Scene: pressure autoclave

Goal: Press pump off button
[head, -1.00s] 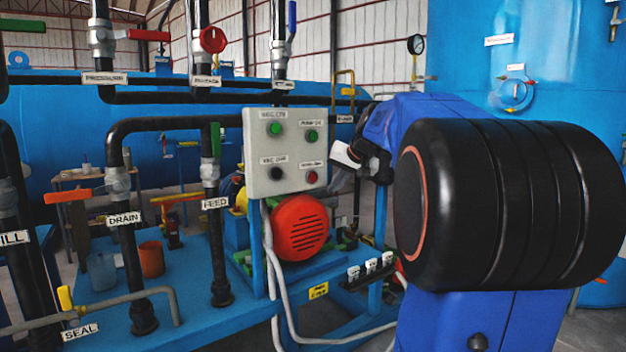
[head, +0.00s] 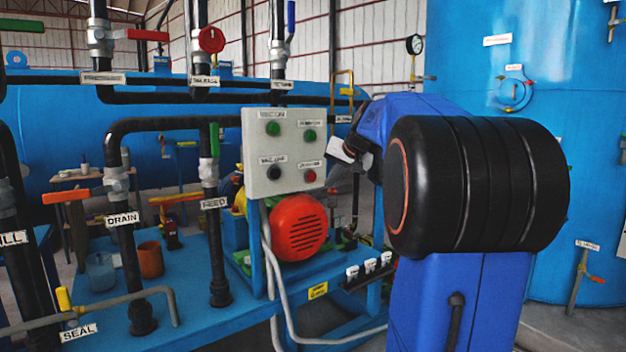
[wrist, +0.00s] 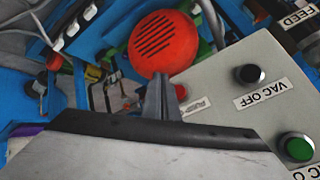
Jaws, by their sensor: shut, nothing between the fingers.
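A grey control box (head: 255,185) carries two green buttons above, a black VAC OFF button (head: 274,172) lower left and a red button (head: 310,175) lower right. The red button's label looks like PUMP OFF, though blurred. My gripper (wrist: 160,78) is shut and empty. In the wrist view its fingertips are just left of the red button (wrist: 181,92), seemingly in front of the panel; I cannot tell whether they touch anything. In the head view the gripper's pale body (head: 340,150) is right of the box, and its fingertips are hard to make out.
A round red motor cover (head: 298,228) sits below the box, and also shows in the wrist view (wrist: 165,45). Black pipes with valves (head: 122,220) stand to the left. A large blue tank (head: 500,60) stands behind on the right.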

